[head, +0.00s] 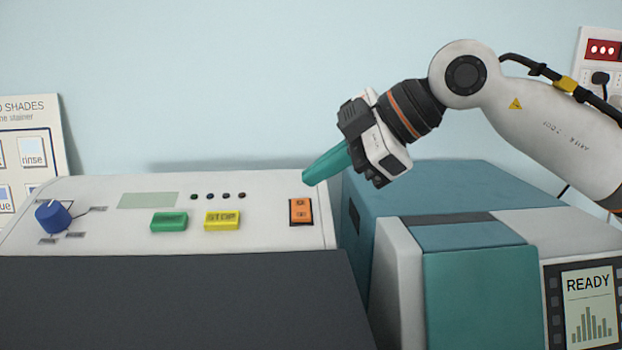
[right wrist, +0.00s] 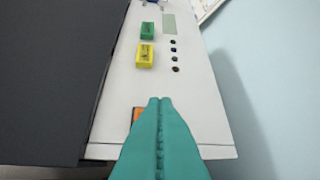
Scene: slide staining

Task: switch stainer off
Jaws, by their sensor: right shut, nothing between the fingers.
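The stainer's white control panel (head: 100,195) is at the left in the head view. An orange rocker switch (head: 300,211) in a dark frame sits near its right end. My right gripper (head: 306,180) has teal fingers, shut and empty, with tips just above and behind the switch. I cannot tell whether they touch the panel. In the right wrist view the shut fingertips (right wrist: 160,99) cover most of the switch (right wrist: 136,115), and only its edge shows. A green button (head: 169,221) and a yellow STOP button (head: 222,220) are left of the switch. My left gripper is not in view.
A blue knob (head: 53,216) is at the panel's left end, with a pale display (head: 148,200) and several small dark lights near the middle. A teal and white machine (head: 480,280) with a READY screen (head: 588,308) stands close on the right. A shade chart (head: 33,150) leans at left.

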